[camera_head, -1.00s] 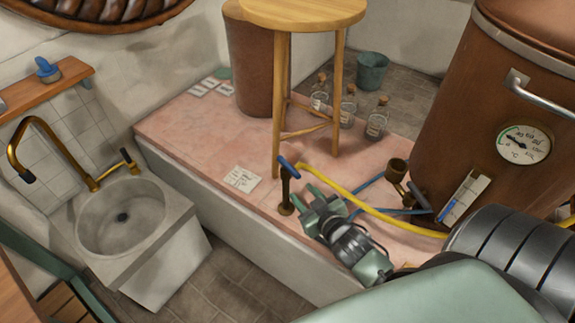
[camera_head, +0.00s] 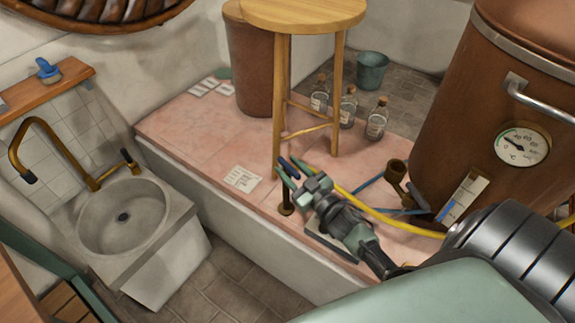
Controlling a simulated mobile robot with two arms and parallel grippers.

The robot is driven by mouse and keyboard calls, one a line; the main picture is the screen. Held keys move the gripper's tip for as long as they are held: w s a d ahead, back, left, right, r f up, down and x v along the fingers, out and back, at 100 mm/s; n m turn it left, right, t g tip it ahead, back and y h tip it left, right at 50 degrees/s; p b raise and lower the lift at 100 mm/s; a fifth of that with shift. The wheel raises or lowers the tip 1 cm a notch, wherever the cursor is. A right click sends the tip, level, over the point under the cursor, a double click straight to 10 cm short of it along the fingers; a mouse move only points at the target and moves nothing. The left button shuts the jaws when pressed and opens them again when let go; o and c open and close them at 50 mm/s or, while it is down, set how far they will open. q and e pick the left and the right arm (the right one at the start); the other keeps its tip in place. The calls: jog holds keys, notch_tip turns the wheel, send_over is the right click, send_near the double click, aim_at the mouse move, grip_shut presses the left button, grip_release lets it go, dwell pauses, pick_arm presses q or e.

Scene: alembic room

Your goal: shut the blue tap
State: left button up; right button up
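The blue tap is a thin upright brass post (camera_head: 287,204) with a blue lever handle (camera_head: 287,167) on top, near the front edge of the pink tiled platform. My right gripper (camera_head: 291,170) comes in from the lower right. Its green fingers are apart, and the blue handle shows between their tips. I cannot tell whether they touch it. The gripper body hides part of the post. My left gripper is not in view.
A wooden stool (camera_head: 302,14) stands close behind the tap. A yellow hose (camera_head: 372,208) and blue rods lie right of it, by the copper boiler (camera_head: 450,110) with its gauge (camera_head: 522,146). Bottles (camera_head: 348,108) stand behind. A stone sink (camera_head: 122,215) is at left.

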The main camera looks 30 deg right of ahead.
jog(key=shift+w, duration=0.45)
grip_shut()
jog(key=shift+n+y, duration=0.7)
jog(key=shift+y, duration=0.2)
jog(key=shift+d+n+g+y, duration=0.15)
jog(key=shift+n+g+y, duration=0.25)
jog(key=shift+n+y, duration=0.5)
jog(key=shift+n+g+y+b, duration=0.3)
jog(key=shift+y+b, duration=0.15)
jog(key=shift+y, duration=0.45)
